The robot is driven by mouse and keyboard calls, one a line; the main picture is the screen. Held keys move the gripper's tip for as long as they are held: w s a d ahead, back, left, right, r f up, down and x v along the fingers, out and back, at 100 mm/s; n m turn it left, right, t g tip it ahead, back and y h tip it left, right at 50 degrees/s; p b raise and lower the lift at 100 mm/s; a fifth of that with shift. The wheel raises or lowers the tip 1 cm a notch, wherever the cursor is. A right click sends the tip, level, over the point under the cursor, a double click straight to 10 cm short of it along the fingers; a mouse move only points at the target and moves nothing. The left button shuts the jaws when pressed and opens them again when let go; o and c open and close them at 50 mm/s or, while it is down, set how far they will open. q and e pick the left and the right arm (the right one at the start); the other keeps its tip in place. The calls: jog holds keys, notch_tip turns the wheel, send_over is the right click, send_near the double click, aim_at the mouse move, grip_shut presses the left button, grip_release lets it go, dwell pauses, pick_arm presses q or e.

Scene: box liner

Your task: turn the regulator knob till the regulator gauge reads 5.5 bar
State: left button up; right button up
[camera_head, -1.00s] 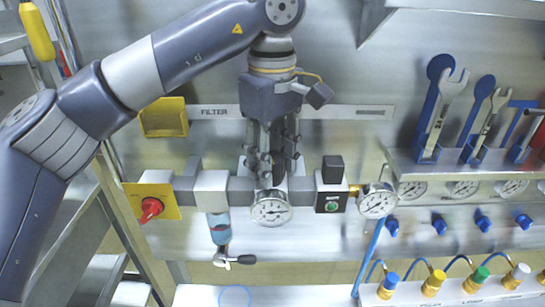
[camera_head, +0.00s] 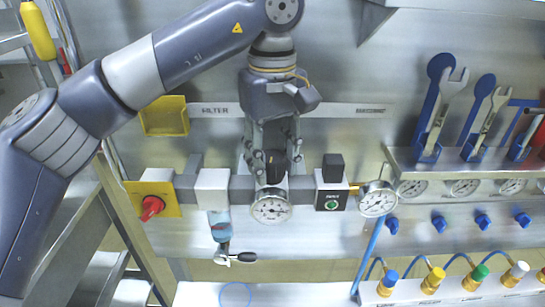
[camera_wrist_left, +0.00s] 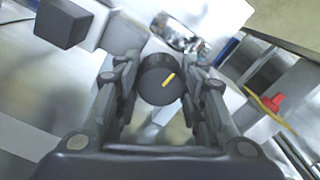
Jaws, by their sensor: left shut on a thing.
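The regulator knob (camera_head: 276,168) is a dark round knob on top of the pipe row in the head view. In the left wrist view the knob (camera_wrist_left: 158,84) shows a yellow mark on its face and sits between the fingers. My left gripper (camera_head: 273,172) comes down from above and is shut on the knob, one finger on each side. The regulator gauge (camera_head: 271,207) is a round white dial just below the knob; its needle is too small to read surely. My right gripper is not in view.
A red switch on a yellow plate (camera_head: 151,200), a filter bowl (camera_head: 219,226) and a black block with a green button (camera_head: 332,198) sit along the same pipe row. A second gauge (camera_head: 377,199) is to the right. A tool rack with wrenches (camera_head: 440,100) is further right.

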aim_at(272, 156)
pick_arm(q)
jog(key=o, duration=1.1)
notch_tip(272, 156, up, 12)
jog(key=shift+r, duration=0.1)
